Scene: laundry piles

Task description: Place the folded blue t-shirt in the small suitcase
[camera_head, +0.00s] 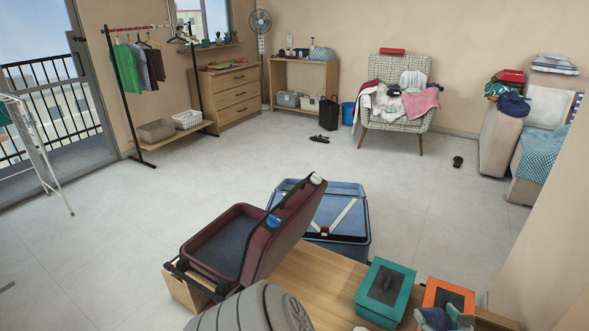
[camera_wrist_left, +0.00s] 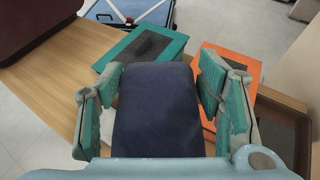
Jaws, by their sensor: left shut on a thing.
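The folded dark blue t-shirt (camera_wrist_left: 157,112) fills the space between the fingers of my left gripper (camera_wrist_left: 160,95) in the left wrist view. The gripper is shut on it. In the head view my left gripper (camera_head: 446,316) is at the bottom right, by the orange box; I cannot make out the shirt there. A small maroon suitcase (camera_head: 215,240) stands open on the wooden bench, left of the gripper, its lid raised on the right side. Its visible inside looks empty. The suitcase edge (camera_wrist_left: 30,25) shows at the top left of the left wrist view. My right gripper is not in view.
A larger blue suitcase (camera_head: 345,245) lies open behind the bench. An armchair (camera_head: 400,100) holds loose clothes. The middle floor is clear.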

